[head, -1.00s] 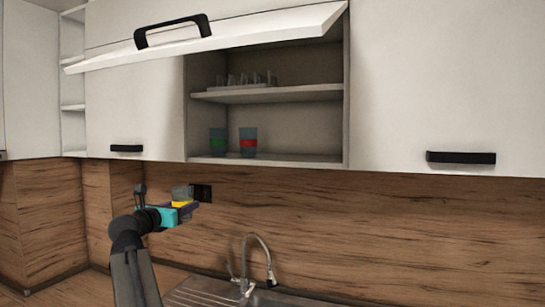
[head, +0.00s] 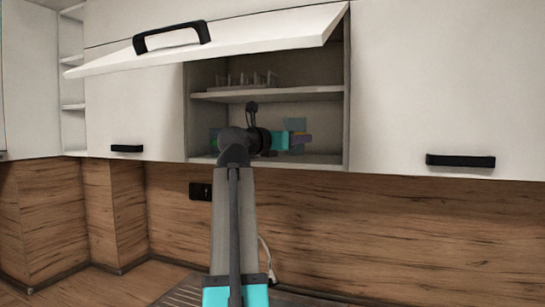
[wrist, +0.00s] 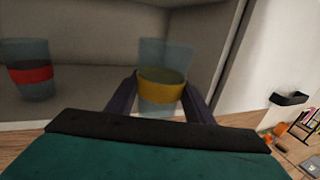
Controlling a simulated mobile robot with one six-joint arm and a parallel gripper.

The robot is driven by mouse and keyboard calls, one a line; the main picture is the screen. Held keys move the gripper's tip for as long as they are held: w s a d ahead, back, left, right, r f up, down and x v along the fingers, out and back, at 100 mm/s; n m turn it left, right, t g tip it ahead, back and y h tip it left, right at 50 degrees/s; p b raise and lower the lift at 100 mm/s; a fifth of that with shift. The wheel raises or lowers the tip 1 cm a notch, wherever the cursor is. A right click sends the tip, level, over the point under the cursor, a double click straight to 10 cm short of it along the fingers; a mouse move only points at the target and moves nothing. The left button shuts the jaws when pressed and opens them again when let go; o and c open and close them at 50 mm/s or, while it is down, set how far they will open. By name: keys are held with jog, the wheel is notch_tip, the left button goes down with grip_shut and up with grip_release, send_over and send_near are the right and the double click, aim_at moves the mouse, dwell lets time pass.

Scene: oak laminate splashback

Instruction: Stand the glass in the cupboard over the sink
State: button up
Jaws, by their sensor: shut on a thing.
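The glass (wrist: 163,90) is clear blue-grey with a yellow band. It shows upright between the two fingers of my gripper (wrist: 163,98) in the wrist view, and the gripper is shut on it. In the head view my gripper (head: 296,139) is at the open cupboard's lower compartment, right of its middle, with the top of the glass (head: 296,124) showing above it. The cupboard (head: 347,90) has its flap raised. I cannot tell whether the glass touches the cupboard floor.
A red-banded glass (wrist: 30,71) stands to the left in the wrist view. A green-banded glass (head: 214,138) is partly hidden behind my arm. Several clear glasses stand on the shelf (head: 300,94) above. The cupboard's right side wall (wrist: 229,55) is close on the right.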

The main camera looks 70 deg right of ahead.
jog(key=shift+m+g, duration=0.4)
jog(key=shift+g, duration=0.2)
jog(key=s, duration=0.1)
jog(key=s+r, duration=0.1)
jog(key=s, duration=0.1)
jog(key=s+r, duration=0.1)
jog(key=s, duration=0.1)
jog(key=shift+s+d+r, duration=0.1)
jog(key=shift+s, duration=0.1)
jog(key=p, duration=0.6)
send_over(292, 160)
jog(key=d, duration=0.1)
jog(key=shift+w+f, duration=0.25)
jog(key=shift+f, duration=0.5)
jog(key=shift+f, duration=0.15)
jog(key=shift+s+a+f+p, duration=0.1)
jog(key=shift+f+p, duration=0.3)
jog(key=shift+f, duration=0.1)
jog(key=shift+f+p, duration=0.5)
jog(key=shift+f, duration=0.65)
